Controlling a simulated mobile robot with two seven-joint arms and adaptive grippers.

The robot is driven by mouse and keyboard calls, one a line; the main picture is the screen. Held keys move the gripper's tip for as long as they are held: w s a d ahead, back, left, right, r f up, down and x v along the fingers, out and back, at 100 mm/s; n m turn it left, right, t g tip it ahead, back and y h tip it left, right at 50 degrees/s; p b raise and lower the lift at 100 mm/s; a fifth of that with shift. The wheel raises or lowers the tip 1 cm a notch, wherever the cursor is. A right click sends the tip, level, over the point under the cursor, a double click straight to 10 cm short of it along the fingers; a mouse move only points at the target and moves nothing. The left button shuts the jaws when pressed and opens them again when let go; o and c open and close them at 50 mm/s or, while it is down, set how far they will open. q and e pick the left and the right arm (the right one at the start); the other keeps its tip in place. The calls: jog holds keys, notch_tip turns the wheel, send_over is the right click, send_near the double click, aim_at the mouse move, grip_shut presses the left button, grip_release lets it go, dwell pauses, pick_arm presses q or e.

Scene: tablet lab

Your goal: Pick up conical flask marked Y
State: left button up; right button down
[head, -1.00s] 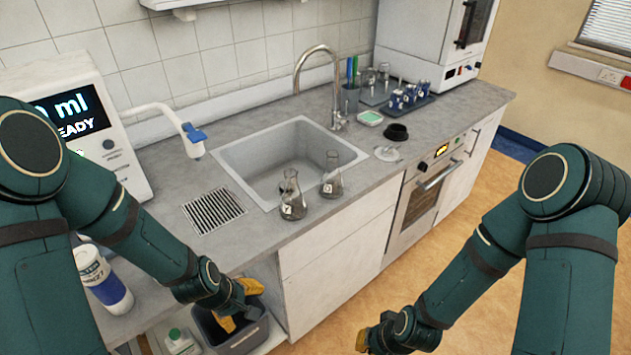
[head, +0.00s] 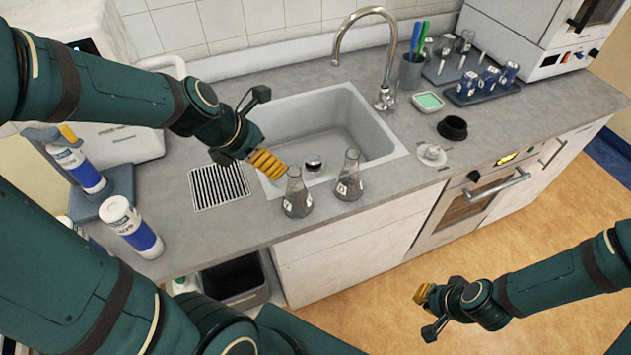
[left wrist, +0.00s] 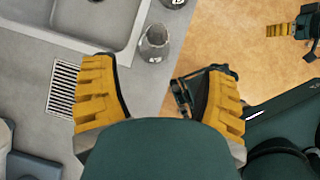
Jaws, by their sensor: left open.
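Two clear conical flasks stand upright on the counter at the sink's front rim: the left flask (head: 297,203) and the right flask (head: 348,187). Each has a small pale label, but I cannot read which is Y. My left gripper (head: 268,163) is open and empty, above the sink's front left corner, up and left of the left flask. In the left wrist view its yellow fingers (left wrist: 160,72) are spread wide, with the left flask (left wrist: 154,44) beyond them and the other flask cut off at the top edge. My right gripper (head: 431,308) hangs over the floor; its opening is unclear.
The sink (head: 378,140) with its tap (head: 384,75) lies behind the flasks. A drain grille (head: 218,186) is to the left. A white and blue bottle (head: 132,228) stands at the front left.

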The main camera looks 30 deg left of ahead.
pick_arm(q)
jog(key=b, duration=0.5)
send_over(296, 189)
jog(key=a, duration=0.2)
jog(key=f, duration=0.6)
jog(key=shift+s+d+f, duration=0.1)
jog(key=shift+s+f, duration=0.15)
jog(key=shift+f, duration=0.15)
jog(key=shift+b+x, duration=2)
jog(key=shift+x, duration=0.95)
jog(key=shift+w+r, duration=0.1)
jog(key=shift+r, duration=0.05)
jog(key=shift+c, duration=0.5)
grip_shut()
